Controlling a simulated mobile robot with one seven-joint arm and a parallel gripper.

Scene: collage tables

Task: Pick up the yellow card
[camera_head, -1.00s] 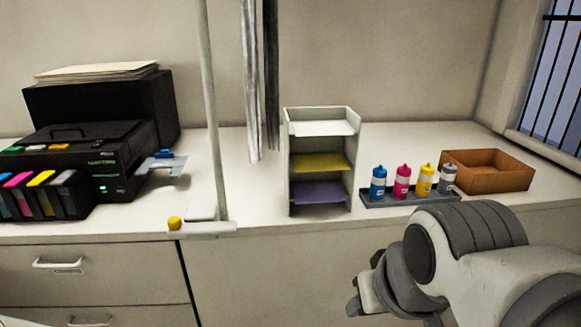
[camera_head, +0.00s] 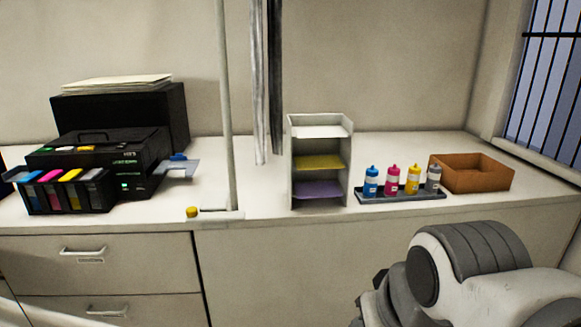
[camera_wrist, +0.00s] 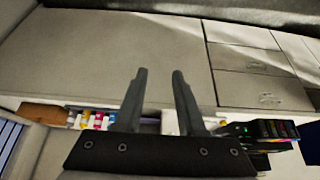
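The yellow card (camera_head: 319,163) lies flat on the middle shelf of a small white rack (camera_head: 348,178) on the counter in the head view. A white sheet (camera_head: 320,132) is on the shelf above it and a purple card (camera_head: 318,189) on the shelf below. My gripper shows in the wrist view (camera_wrist: 157,90), with its two fingers apart and nothing between them. In the head view my arm is at the lower right, below and in front of the counter, well away from the rack. The yellow card cannot be made out in the wrist view.
Several ink bottles (camera_head: 392,182) stand in a dark tray (camera_head: 400,195) right of the rack, with a brown box (camera_head: 473,174) beyond. A thin upright pole (camera_head: 228,120) and a black printer (camera_head: 125,160) are to the left. Drawers (camera_head: 98,262) are below the counter.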

